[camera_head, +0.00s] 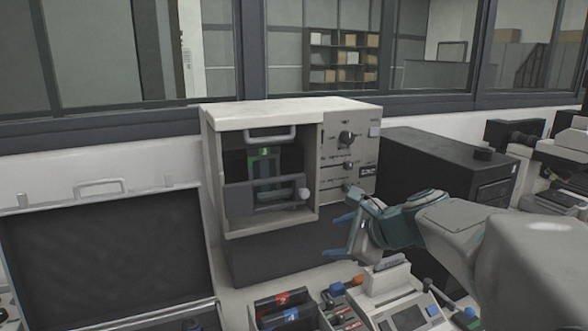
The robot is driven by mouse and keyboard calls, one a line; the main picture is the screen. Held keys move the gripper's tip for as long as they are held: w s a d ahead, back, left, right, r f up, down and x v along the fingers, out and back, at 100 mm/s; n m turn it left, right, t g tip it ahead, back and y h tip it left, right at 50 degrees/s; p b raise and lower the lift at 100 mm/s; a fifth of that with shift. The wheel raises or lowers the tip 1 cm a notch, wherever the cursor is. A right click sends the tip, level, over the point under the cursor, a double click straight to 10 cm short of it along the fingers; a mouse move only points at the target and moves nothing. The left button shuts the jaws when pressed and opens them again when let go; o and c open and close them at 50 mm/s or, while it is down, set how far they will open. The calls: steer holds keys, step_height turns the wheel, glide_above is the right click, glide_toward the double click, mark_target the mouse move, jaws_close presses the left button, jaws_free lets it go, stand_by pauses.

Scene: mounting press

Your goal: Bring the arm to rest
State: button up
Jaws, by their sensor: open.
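My gripper (343,233) is in front of the lower right of the mounting press (262,113), with its blue-tipped fingers apart and nothing between them. My arm reaches in from the right edge of the picture. The press is a beige cabinet with an open-fronted bay on the left and a panel of knobs on the right. A green-lit part (264,165) shows inside the bay, behind a dark front guard (240,198) with a pale knob.
An open case (107,250) stands at the left. A dark cabinet (440,165) stands right of the press, with microscope-like equipment (560,150) further right.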

steer(key=s+f+n+g+h, duration=0.1)
steer(key=s+f+n, duration=0.1)
steer(key=s+n, duration=0.1)
steer(key=s+f+n+g+h, duration=0.1)
steer(key=s+f+n, duration=0.2)
steer(key=s, duration=0.1)
steer(key=s+f+n+g+h, duration=0.1)
steer(key=s+f+n, duration=0.1)
steer(key=s+n, duration=0.1)
steer(key=shift+s+f+n+g, duration=0.3)
steer(key=shift+s+g, duration=0.1)
steer(key=shift+s, duration=0.25)
steer(key=s+d+f+n+g+h, duration=0.1)
steer(key=s+d+f+n+h, duration=0.3)
steer(key=s+n, duration=0.6)
steer(key=shift+d+f+g, duration=0.4)
steer(key=shift+d+f, duration=0.35)
steer(key=shift+f, duration=0.05)
steer(key=shift+w, duration=0.1)
